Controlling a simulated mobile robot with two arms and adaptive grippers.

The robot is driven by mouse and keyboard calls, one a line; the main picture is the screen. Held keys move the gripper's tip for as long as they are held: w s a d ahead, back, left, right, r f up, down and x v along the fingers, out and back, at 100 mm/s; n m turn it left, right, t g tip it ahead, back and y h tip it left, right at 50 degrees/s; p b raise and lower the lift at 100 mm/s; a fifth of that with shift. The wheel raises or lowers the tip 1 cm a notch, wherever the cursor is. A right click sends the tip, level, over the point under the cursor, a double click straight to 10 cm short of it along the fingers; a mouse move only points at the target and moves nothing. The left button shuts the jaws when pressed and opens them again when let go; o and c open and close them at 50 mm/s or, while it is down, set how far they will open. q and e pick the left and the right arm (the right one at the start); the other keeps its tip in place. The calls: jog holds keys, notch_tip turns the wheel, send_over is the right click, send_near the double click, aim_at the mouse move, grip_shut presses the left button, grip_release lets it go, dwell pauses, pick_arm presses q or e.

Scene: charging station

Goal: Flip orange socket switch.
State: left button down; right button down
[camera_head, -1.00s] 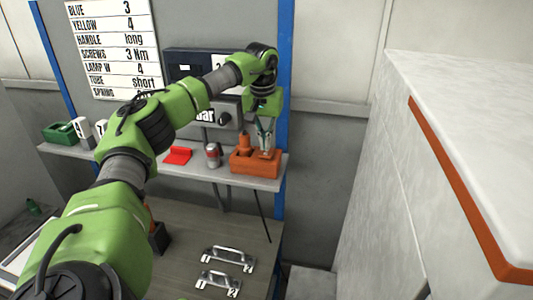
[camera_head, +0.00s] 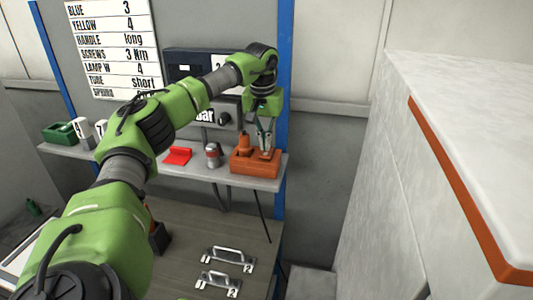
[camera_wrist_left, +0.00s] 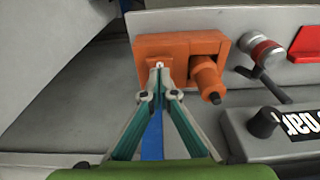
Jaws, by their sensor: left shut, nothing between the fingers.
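The orange socket box (camera_head: 255,170) sits at the right end of the grey shelf, with an orange plug standing up from its left part. In the left wrist view the orange socket box (camera_wrist_left: 150,48) shows with the plug (camera_wrist_left: 207,80) on its right. My left gripper (camera_head: 265,150) points down at the right part of the box. In the left wrist view its fingertips (camera_wrist_left: 159,68) meet at the box's face, shut and with nothing between them. They seem to touch or nearly touch it. My right gripper is not in view.
On the shelf (camera_head: 212,176), a red-and-grey cylinder (camera_head: 213,155) and a red block (camera_head: 178,156) stand left of the box. A dark gauge box hangs above. Two metal handles (camera_head: 229,259) lie on the table below. A blue post (camera_head: 284,100) rises close to the gripper.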

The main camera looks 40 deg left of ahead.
aim_at(265, 154)
pick_arm(q)
jog(key=shift+f+b, duration=0.35)
jog(key=shift+f, duration=0.7)
dwell(0.5)
jog(key=shift+r+p, duration=0.9)
jog(key=shift+r, duration=2.65)
